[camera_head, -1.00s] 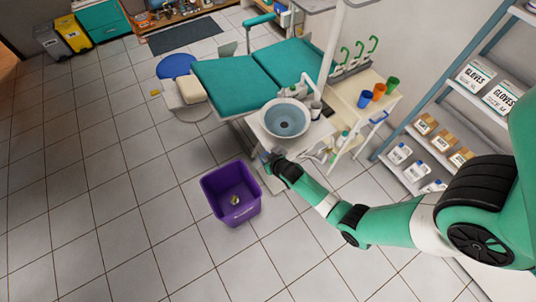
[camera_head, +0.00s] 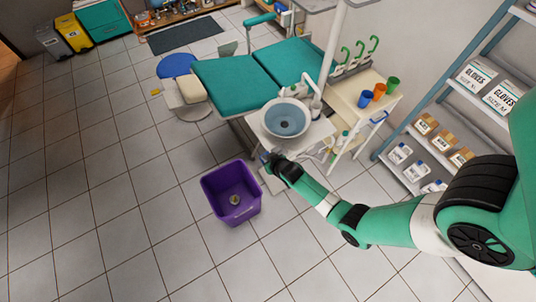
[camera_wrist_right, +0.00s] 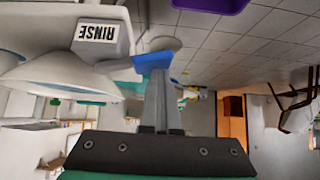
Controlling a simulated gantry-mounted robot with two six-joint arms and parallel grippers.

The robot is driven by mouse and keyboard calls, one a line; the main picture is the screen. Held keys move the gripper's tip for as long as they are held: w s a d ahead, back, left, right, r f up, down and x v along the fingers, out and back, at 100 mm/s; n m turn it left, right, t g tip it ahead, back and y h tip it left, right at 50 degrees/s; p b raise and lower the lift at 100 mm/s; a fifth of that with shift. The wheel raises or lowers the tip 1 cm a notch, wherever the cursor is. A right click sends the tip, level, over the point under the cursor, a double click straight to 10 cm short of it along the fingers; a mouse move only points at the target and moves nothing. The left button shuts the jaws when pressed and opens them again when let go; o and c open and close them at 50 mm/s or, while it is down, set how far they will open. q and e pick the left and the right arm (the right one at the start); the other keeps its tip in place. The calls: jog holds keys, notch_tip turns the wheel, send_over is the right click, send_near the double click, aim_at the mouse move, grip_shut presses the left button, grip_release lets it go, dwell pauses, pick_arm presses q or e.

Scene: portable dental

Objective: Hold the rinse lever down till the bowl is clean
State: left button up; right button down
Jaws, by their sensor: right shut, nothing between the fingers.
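The rinse bowl (camera_head: 286,118) is round with a pale rim and a blue-grey inside, in the middle of the head view. Any residue in it is too small to tell. In the right wrist view, which is upside down, a RINSE label (camera_wrist_right: 96,31) sits on a white housing. The blue rinse lever (camera_wrist_right: 153,60) sticks out beside it. My right gripper (camera_wrist_right: 161,76) is shut and empty, with its fingertips at the lever. They overlap it in the picture; I cannot tell how hard they press. In the head view my right gripper (camera_head: 268,157) is at the bowl unit's front edge. My left gripper is not in view.
A purple bin (camera_head: 231,193) stands on the floor left of my right gripper. The teal dental chair (camera_head: 235,84) is behind the bowl. A cart with coloured cups (camera_head: 379,92) stands to the right, near a shelf (camera_head: 418,128). The tiled floor at left is clear.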

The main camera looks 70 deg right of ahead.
jog(key=shift+r+p, duration=0.7)
jog(key=shift+r, duration=0.1)
jog(key=shift+r, duration=0.15)
notch_tip(320, 180, up, 5)
jog(key=p, duration=0.4)
jog(key=shift+a+p, duration=0.1)
jog(key=shift+p, duration=0.3)
jog(key=p+v, duration=0.3)
jog(key=v, duration=0.6)
jog(key=shift+s+a+f, duration=0.2)
jog(key=shift+s+f, duration=0.05)
jog(key=shift+f, duration=0.05)
